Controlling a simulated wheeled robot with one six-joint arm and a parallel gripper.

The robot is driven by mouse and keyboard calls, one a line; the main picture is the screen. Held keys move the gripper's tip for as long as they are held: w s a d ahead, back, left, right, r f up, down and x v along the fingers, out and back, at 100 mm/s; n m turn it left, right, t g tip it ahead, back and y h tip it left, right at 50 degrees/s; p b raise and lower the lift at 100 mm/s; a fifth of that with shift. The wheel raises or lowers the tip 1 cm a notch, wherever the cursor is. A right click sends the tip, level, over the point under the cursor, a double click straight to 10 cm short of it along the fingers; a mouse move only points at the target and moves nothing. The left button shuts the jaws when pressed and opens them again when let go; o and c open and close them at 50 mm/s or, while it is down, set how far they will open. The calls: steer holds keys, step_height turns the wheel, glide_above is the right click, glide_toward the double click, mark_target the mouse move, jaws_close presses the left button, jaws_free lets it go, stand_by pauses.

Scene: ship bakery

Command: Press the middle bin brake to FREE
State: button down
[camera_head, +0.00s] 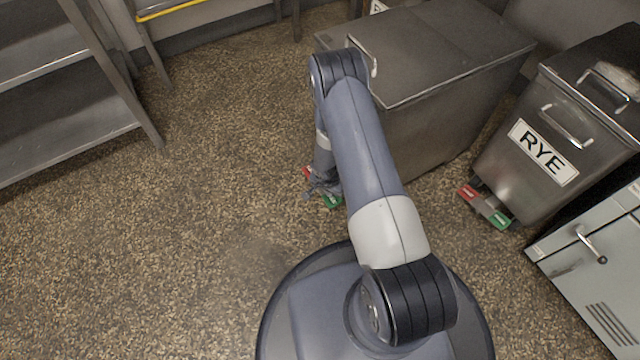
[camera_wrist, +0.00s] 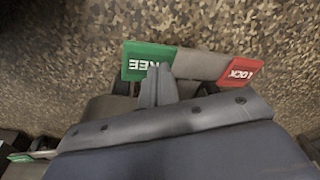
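The middle bin (camera_head: 450,50) is a steel box with a sloped lid, partly hidden behind my arm. Its brake pedal lies low at its front, with a red end (camera_head: 306,172) and a green end (camera_head: 332,201). In the wrist view the pedal is a grey bar (camera_wrist: 200,66) with a green FREE plate (camera_wrist: 140,62) and a red LOCK plate (camera_wrist: 241,71), lettering upside down. My gripper (camera_wrist: 158,72) has its fingers together and empty, tips overlapping the right part of the FREE plate. I cannot tell whether they touch it. My gripper also shows in the head view (camera_head: 322,187), close to the pedal.
The RYE bin (camera_head: 490,150) stands to the right with its own red and green pedal (camera_head: 485,206). A grey cabinet (camera_head: 590,265) is at lower right. A steel shelf rack (camera_head: 60,120) stands at left. The speckled floor (camera_head: 200,230) between is clear.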

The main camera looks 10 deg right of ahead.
steer(key=shift+f+b, duration=0.75)
steer(key=shift+b, duration=0.1)
stand_by(0.3)
steer(key=shift+r, duration=0.1)
steer(key=shift+r+p, duration=1.65)
steer(key=shift+r, duration=1.8)
step_height(320, 180, down, 7)
steer(key=b, duration=0.3)
steer(key=shift+s+r, duration=0.1)
steer(key=shift+r, duration=0.05)
